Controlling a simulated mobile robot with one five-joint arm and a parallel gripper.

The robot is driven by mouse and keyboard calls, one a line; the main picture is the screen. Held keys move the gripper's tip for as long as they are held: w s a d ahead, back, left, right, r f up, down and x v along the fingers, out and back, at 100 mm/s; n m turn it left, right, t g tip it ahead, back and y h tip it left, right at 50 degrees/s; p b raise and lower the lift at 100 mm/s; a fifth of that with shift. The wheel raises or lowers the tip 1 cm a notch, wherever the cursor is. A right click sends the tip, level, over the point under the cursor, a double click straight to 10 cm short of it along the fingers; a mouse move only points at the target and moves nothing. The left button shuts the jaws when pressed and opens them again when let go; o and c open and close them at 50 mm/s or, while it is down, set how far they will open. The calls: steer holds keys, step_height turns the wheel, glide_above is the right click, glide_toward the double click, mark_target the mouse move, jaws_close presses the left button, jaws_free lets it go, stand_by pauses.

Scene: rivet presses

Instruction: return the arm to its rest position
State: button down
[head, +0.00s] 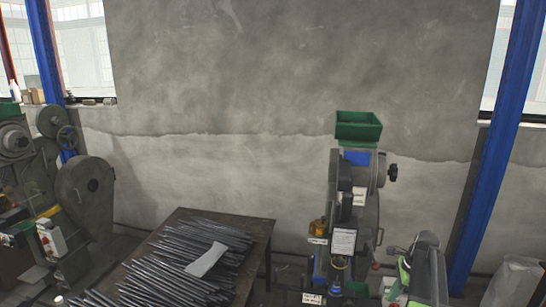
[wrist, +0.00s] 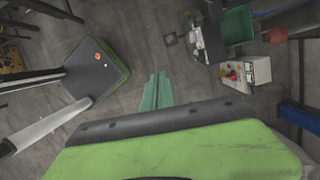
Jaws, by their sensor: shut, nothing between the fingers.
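My gripper (wrist: 156,82) shows in the wrist view as two teal fingers, close together and pointing away over the grey floor. It is shut and empty. It touches nothing that I can see. The green and dark grey housing behind the fingers fills the bottom of the wrist view. In the head view, a grey and green part of my arm stands at the lower right; the fingertips cannot be made out there.
A rivet press (head: 350,200) with a green bin (head: 358,126) stands by the wall. A table (head: 262,228) bears metal rods (head: 165,260). Another press (head: 85,195) is at left, a blue post (head: 490,150) at right. The wrist view shows a control box (wrist: 245,73) beside machinery.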

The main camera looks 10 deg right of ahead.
steer(key=w+a+f+n+g+b, duration=0.15)
steer(key=a+f+n+b, duration=0.3)
steer(key=a, duration=0.85)
steer(key=w+a+f+n+b, duration=0.25)
steer(key=a+f, duration=0.25)
steer(key=a, duration=0.7)
steer(key=s+a+f+n+h+b, duration=0.2)
steer(key=s+a+n, duration=0.6)
steer(key=n, duration=0.8)
steer(key=a+f+b, duration=0.1)
steer(key=a+b, duration=0.1)
steer(key=a, duration=0.1)
steer(key=shift+a+f+h, duration=0.25)
steer(key=shift+a+h, duration=0.05)
steer(key=c, duration=2.1)
jaws_free()
steer(key=shift+s, duration=0.1)
